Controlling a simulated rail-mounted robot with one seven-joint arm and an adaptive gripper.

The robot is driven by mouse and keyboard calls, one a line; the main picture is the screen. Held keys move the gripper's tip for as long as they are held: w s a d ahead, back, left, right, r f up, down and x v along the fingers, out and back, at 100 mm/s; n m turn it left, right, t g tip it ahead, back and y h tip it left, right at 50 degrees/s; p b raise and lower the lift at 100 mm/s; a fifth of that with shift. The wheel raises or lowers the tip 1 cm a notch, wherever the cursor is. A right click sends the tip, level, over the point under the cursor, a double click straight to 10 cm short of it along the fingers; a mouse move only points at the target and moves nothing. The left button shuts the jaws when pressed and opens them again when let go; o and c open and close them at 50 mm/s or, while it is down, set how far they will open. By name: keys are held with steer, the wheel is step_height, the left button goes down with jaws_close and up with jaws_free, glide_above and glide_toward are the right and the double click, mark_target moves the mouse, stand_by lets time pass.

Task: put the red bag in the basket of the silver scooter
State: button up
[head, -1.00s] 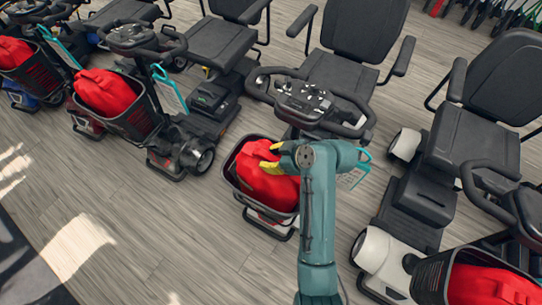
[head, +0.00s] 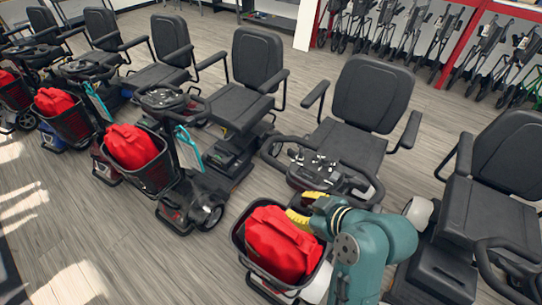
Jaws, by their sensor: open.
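A red bag (head: 283,245) sits inside the dark basket (head: 240,246) of the scooter in front of my arm. This scooter has a black seat (head: 345,145) and a pale silver-white patch of body (head: 318,284) beside the basket. My gripper (head: 300,208), with yellow fingers, is open at the bag's upper right edge, between the bag and the handlebar. I cannot tell whether a fingertip touches the bag. My arm hides part of the scooter's front and right side.
Other scooters stand in a row to the left, with red bags (head: 131,146) in their baskets. Another scooter (head: 462,215) stands close on the right. Walkers (head: 400,35) line the back wall. Open wood floor (head: 130,245) lies at the front left.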

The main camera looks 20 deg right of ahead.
steer(key=w+a+r+m+t+h, duration=0.1)
steer(key=a+r+t, duration=0.25)
steer(key=r, duration=0.55)
steer(key=w+a+r+m+t+h, duration=0.1)
steer(key=w+a+r+m+t, duration=0.2)
steer(key=r, duration=0.6)
steer(key=s+a+r+m+t, duration=0.1)
steer(key=s+a+r+t, duration=0.1)
steer(key=r, duration=0.5)
steer(key=s+a+r+m+t+h, duration=0.1)
steer(key=s+a+r+t, duration=0.2)
steer(key=s+r, duration=0.4)
steer(key=shift+s+a+r+t+h, duration=0.2)
steer(key=shift+s+a+t+h, duration=0.1)
steer(key=shift+t, duration=0.35)
